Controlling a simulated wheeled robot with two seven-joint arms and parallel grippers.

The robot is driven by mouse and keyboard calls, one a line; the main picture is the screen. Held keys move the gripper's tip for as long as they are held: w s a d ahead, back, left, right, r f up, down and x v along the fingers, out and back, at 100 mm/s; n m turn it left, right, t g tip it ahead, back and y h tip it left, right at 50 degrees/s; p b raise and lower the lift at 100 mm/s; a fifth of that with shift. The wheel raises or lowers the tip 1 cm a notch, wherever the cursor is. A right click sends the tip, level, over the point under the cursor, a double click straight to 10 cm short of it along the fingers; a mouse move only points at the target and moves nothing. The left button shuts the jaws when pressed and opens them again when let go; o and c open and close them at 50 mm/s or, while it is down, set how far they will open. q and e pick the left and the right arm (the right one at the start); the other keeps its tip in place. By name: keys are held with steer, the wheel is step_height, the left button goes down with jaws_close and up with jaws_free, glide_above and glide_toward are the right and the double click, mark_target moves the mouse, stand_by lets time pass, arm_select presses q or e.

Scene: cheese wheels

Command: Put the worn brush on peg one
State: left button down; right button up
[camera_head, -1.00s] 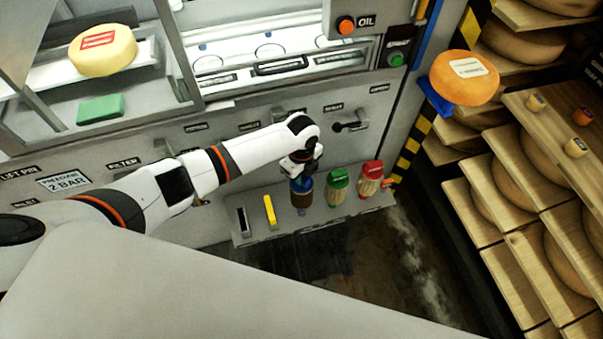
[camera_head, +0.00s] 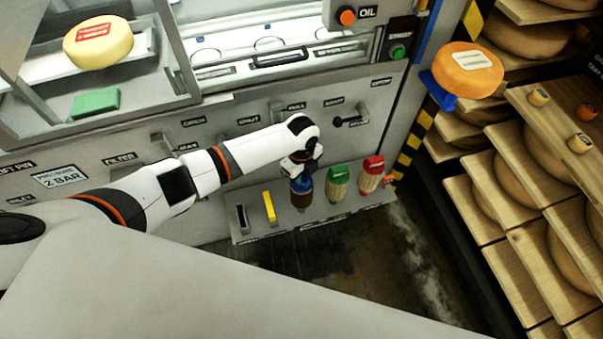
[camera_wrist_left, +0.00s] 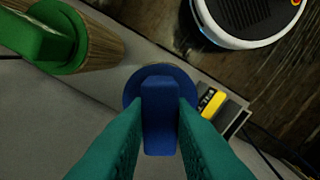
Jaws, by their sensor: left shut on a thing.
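My left gripper (camera_head: 300,170) is shut on the blue handle of a brush (camera_head: 301,198), which has a darker brown body below the blue. In the left wrist view, the teal fingers (camera_wrist_left: 160,125) close on both sides of the blue handle (camera_wrist_left: 160,95). A green-topped brush (camera_head: 338,184) and a red-topped brush (camera_head: 370,175) are to its right at the grey shelf (camera_head: 330,216). I cannot tell whether the blue brush touches the shelf, nor which brush is the worn one. Peg one cannot be made out; several small labels are on the panel. My right gripper is out of view.
A yellow piece (camera_head: 269,206) and a dark slot (camera_head: 242,218) are at the shelf's left. The panel (camera_head: 225,120) with a lever (camera_head: 349,121) rises behind. An orange cheese wheel (camera_head: 467,70) sits on a blue holder at the right, near wooden racks (camera_head: 510,240). The floor in front is open.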

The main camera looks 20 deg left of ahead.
arm_select(q)
steer(key=shift+f+b, duration=0.3)
steer(key=shift+f, duration=0.2)
steer(key=c, duration=1.2)
jaws_free()
step_height(320, 180, up, 12)
